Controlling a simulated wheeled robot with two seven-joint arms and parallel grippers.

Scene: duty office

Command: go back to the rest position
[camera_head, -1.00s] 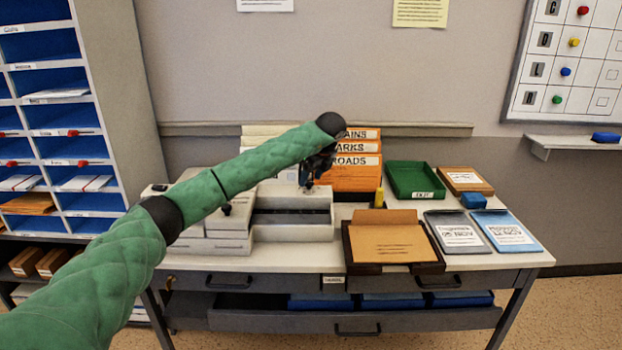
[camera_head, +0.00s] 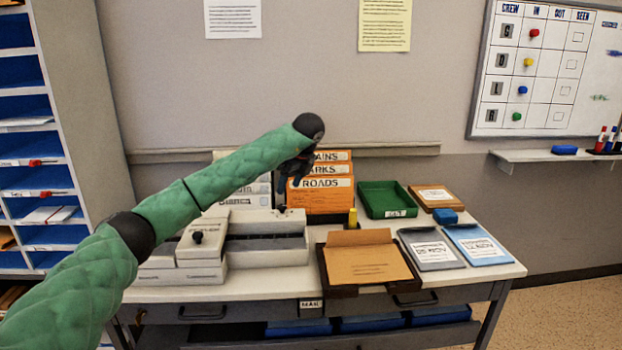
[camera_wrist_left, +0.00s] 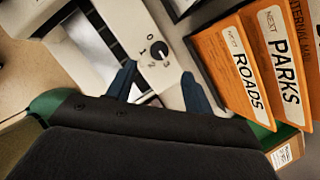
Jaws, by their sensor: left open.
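My left arm, in a green quilted sleeve, reaches in from the left in the head view. Its gripper (camera_head: 286,190) hangs above the table, over the right end of a white desk machine (camera_head: 268,256) and in front of the orange dividers (camera_head: 326,196). In the left wrist view the two dark fingers (camera_wrist_left: 160,88) are apart with nothing between them. A black dial (camera_wrist_left: 159,50) on the machine shows just beyond them. My right gripper is in neither view.
A pigeonhole shelf (camera_head: 75,120) is at the left. A whiteboard (camera_head: 550,70) hangs at the right. The air before the wall is clear.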

